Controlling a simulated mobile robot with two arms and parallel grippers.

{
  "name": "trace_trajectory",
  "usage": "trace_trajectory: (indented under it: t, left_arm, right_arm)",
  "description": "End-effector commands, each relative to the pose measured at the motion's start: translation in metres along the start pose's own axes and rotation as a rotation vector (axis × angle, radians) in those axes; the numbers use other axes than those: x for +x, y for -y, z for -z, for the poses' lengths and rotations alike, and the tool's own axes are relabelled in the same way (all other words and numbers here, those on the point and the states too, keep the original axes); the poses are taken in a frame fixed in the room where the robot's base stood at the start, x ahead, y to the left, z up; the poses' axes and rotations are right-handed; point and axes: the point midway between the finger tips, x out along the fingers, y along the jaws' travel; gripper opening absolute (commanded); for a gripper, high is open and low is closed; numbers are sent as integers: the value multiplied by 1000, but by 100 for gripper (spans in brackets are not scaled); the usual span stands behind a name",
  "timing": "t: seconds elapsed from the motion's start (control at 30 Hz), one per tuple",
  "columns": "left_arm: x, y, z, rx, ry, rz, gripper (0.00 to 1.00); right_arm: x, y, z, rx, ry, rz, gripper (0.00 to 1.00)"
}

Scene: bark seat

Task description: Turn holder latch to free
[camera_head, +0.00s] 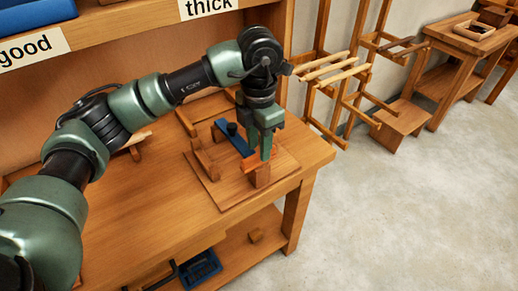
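The holder is a flat wooden board (218,193) with wooden blocks on it, on the workbench. An orange-red latch (250,165) sits on top of a wooden post (260,178) at the board's right side. A blue bar (228,140) with a dark knob runs across the board behind the latch. My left gripper (265,155) points down with its green fingertips right at the latch. The fingers overlap in this view, so I cannot tell whether they grip the latch or only stand beside it. My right gripper is not in view.
A blue tray (200,270) is on the lower shelf. A wooden rack (335,75) stands right of the bench. The bench front is clear.

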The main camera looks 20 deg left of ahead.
Motion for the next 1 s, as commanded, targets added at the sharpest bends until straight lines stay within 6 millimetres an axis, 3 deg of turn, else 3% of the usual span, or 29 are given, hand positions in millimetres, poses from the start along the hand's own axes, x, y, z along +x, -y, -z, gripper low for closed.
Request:
trace_trajectory:
  t: [0.2, 0.4, 1.0]
  left_arm:
    - [-39, 0, -1, -2, 5, -2, 35]
    - [-57, 0, 0, -1, 2, -1, 35]
    - [-60, 0, 0, -1, 1, 0, 35]
  right_arm:
    - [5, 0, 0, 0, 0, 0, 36]
    - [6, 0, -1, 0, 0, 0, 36]
    - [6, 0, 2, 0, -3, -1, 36]
